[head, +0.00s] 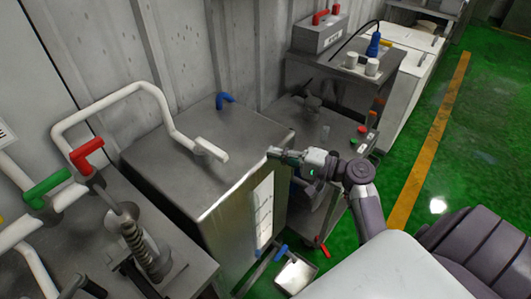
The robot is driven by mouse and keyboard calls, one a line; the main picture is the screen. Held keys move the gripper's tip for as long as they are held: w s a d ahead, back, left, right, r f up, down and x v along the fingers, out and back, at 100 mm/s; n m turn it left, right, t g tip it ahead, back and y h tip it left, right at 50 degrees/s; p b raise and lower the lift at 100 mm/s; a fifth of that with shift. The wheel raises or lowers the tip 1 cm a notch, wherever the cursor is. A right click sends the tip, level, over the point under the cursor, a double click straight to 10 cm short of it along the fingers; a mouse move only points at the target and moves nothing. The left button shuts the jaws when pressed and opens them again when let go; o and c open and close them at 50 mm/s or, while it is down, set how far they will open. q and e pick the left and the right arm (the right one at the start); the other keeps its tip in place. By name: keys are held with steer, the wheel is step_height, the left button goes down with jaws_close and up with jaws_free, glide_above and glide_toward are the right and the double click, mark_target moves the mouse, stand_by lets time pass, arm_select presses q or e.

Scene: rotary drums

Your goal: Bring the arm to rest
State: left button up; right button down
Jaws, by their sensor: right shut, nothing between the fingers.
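My right gripper (274,153) is in the middle of the head view, at the end of my right arm, which comes in from the lower right. It is shut with nothing in it and points left. It appears over the right edge of a metal cabinet (190,165); I cannot tell how high above or beside it. The arm is bent and touches nothing that I can see. My left gripper is not in view.
Pipes with a red handle (86,152) and a green handle (48,188) stand at the left. A steel cart (345,65) with a toolbox (318,36) and white cups stands behind. Green floor (475,125) with a yellow line (430,140) is clear at the right.

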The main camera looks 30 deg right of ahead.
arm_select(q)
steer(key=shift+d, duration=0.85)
arm_select(e)
steer(key=shift+a, duration=0.1)
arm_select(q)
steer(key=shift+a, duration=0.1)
